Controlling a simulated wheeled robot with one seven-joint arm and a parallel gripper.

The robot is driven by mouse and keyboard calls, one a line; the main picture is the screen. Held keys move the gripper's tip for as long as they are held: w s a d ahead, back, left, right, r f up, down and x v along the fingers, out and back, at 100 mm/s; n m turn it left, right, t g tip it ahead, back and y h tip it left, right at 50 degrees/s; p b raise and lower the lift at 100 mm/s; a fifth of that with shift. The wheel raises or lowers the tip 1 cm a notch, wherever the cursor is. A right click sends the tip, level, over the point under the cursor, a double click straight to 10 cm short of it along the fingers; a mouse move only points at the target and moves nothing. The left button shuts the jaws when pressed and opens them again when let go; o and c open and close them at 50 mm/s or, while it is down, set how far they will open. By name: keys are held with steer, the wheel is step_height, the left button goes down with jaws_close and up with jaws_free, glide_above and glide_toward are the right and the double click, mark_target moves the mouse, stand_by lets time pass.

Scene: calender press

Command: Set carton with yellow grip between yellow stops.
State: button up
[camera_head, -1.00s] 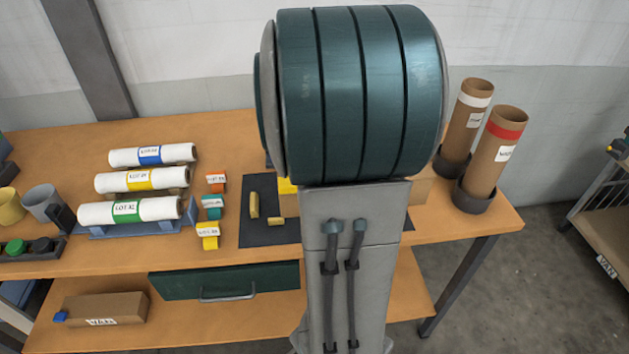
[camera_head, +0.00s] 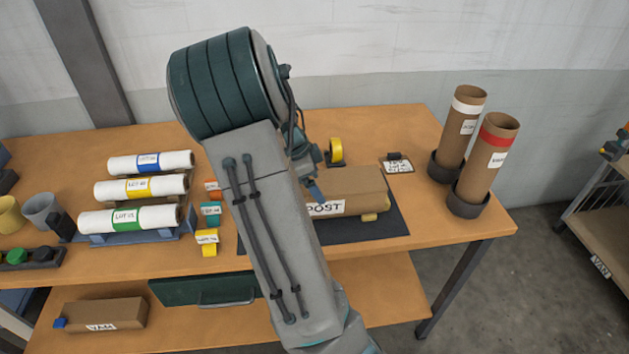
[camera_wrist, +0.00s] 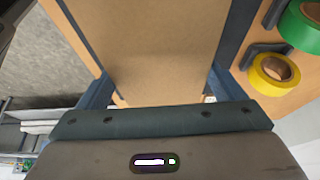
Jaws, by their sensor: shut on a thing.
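A brown carton with a POST label (camera_head: 352,187) is over the dark mat (camera_head: 394,229) on the table. I cannot tell whether it touches the mat. A yellow block (camera_head: 369,217), apparently a yellow stop, shows at the carton's front right corner. My arm hides the mat's left part and any other stops there. The carton's yellow grip is not clearly seen. In the wrist view, the carton (camera_wrist: 150,45) fills the space between my gripper's (camera_wrist: 158,90) two blue fingers. The gripper is shut on it. In the head view, one blue finger shows at the carton's left part.
A yellow tape roll (camera_head: 335,152) stands behind the carton. A VAN carton (camera_head: 103,313) lies on the shelf.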

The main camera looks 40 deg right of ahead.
steer(key=shift+f, duration=0.4)
steer(key=shift+f, duration=0.15)
steer(key=o, duration=1.3)
